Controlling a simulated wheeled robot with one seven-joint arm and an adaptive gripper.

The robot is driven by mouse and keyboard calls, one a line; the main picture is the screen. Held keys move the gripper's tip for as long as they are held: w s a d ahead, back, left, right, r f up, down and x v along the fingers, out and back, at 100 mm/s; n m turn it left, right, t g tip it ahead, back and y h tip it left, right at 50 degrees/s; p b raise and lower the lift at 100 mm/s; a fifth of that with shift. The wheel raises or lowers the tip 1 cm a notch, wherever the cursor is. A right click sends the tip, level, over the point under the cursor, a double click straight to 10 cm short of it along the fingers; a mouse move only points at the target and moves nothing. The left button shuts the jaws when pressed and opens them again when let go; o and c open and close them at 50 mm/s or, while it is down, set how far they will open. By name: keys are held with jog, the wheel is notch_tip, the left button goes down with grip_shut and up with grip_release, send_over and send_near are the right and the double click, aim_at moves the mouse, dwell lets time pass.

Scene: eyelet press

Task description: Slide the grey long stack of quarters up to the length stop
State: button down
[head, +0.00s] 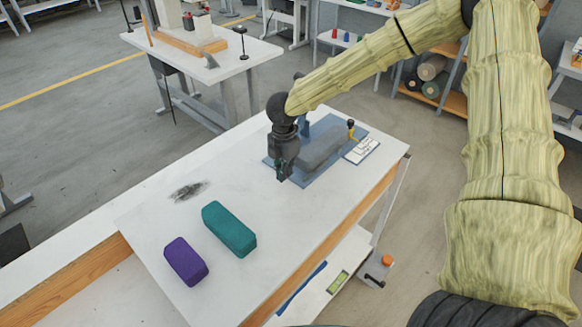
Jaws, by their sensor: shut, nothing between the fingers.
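The grey long stack (322,148) lies flat on a blue-grey plate (312,172) at the right end of the white table. My gripper (285,174) points down at the plate's left edge, beside the left end of the stack. Its fingers look shut and empty, and I cannot tell whether they touch the stack. A small blue upright part (304,126) stands behind the stack, partly hidden by my gripper. I cannot tell for certain which part is the length stop.
A teal block (229,229) and a purple block (186,261) lie on the table's front left. A white printed card (361,151) lies at the plate's right side. The tabletop (255,190) between the teal block and plate is clear.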

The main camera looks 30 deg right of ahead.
notch_tip(320, 180, up, 10)
jog(key=b, duration=0.1)
jog(key=shift+d+f+b, duration=0.15)
jog(key=shift+d+b, duration=0.05)
jog(key=shift+b, duration=0.15)
jog(key=shift+w+a, duration=0.1)
